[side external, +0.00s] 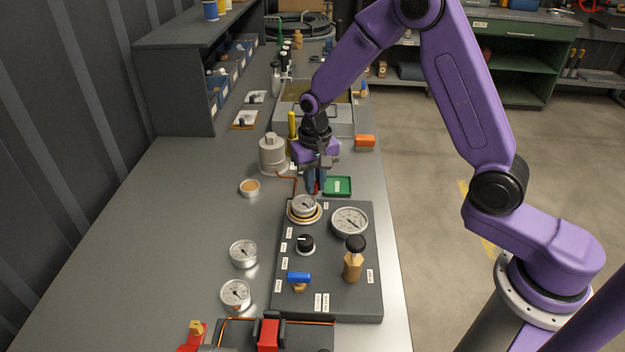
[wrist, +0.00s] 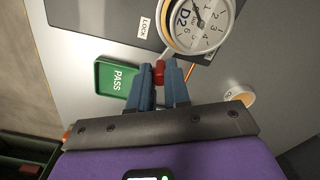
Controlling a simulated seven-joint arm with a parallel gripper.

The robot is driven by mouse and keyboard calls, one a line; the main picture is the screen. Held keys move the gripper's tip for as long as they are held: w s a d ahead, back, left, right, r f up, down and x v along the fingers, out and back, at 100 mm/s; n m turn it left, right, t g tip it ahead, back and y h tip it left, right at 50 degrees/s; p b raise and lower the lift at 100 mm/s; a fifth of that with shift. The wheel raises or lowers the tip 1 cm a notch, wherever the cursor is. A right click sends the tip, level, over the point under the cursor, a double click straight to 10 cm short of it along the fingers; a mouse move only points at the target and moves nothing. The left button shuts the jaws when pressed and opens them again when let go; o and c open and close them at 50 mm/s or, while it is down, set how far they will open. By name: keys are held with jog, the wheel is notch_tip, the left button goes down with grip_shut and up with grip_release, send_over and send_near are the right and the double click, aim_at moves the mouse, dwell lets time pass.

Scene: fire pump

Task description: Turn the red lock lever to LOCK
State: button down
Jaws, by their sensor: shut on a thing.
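The red lock lever (wrist: 159,72) shows as a small red piece between the fingertips of my gripper (wrist: 160,82) in the wrist view. My gripper is shut on it, and the fingers hide part of it. In the side view my gripper (side external: 314,186) points down at the far edge of the dark pump panel (side external: 340,290), with a sliver of red at its tips. A white LOCK label (wrist: 145,27) lies on the panel, up and left of the lever in the wrist view. The lever's exact angle is hard to tell.
A gauge marked D2 (wrist: 198,22) stands close to the fingers, on the panel. A green PASS tray (wrist: 117,80) lies beside the gripper. A grey cylindrical fitting (side external: 272,155) and a small round tan-filled dish (side external: 250,187) stand nearby.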

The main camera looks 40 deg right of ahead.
dwell(0.4)
jog(key=c, duration=1.1)
grip_release()
jog(key=shift+r, duration=0.1)
notch_tip(320, 180, up, 17)
jog(key=shift+r, duration=0.15)
jog(key=shift+s, duration=0.1)
jog(key=s+d+f+n, duration=0.1)
jog(key=s+n, duration=0.4)
jog(key=s, duration=0.5)
jog(key=s+d+f+n, duration=0.1)
jog(key=s+f+n, duration=0.2)
jog(key=s, duration=0.7)
jog(key=s+d+f+n, duration=0.1)
jog(key=s+f+n, duration=0.1)
jog(key=s+n, duration=0.6)
jog(key=shift+s+d, duration=0.15)
jog(key=shift+s, duration=0.65)
jog(key=shift+s+d, duration=0.15)
jog(key=shift+s, duration=0.65)
